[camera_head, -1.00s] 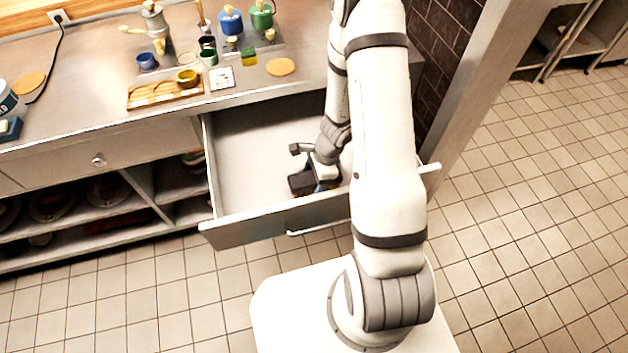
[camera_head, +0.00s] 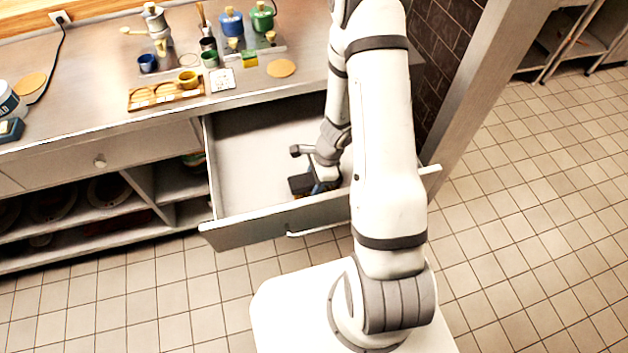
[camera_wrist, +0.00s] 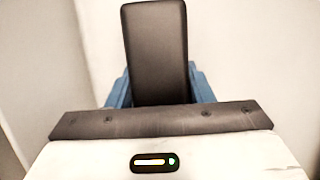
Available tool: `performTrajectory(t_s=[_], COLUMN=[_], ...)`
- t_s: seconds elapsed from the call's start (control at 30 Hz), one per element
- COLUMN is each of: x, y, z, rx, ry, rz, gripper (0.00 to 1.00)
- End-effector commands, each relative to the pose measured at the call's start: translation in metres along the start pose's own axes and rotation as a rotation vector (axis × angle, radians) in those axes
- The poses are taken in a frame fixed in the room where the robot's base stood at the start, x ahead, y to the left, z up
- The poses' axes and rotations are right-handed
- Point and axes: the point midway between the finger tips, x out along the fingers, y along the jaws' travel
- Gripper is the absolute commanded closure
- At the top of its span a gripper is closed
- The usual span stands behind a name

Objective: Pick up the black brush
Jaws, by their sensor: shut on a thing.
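The black brush (camera_wrist: 156,45) shows in the wrist view as a dark, flat, rounded-cornered block. It sits between the blue fingers of my gripper (camera_wrist: 160,90), which are shut on it. In the head view my gripper (camera_head: 317,186) is low inside the open drawer (camera_head: 243,160), near its front wall. The dark end of the brush (camera_head: 300,184) sticks out left of the blue fingers. My wrist and arm hide the drawer's right part. I cannot tell whether the brush still touches the drawer floor.
The drawer's front wall (camera_head: 265,222) stands close to my gripper. The drawer's left part is bare. The counter (camera_head: 90,100) above carries a wooden tray (camera_head: 150,97), small cups and jars. The tiled floor right of my base is clear.

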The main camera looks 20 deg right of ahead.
Motion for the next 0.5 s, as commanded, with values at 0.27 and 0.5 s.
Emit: performTrajectory(t_s=[0.27,0.5], x=[-0.019,-0.066], y=[-0.001,-0.001], z=[0.006,0.020], rx=[0.000,-0.002], ry=[-0.001,0.000], rz=[-0.003,-0.006], gripper=[0.80,0.80])
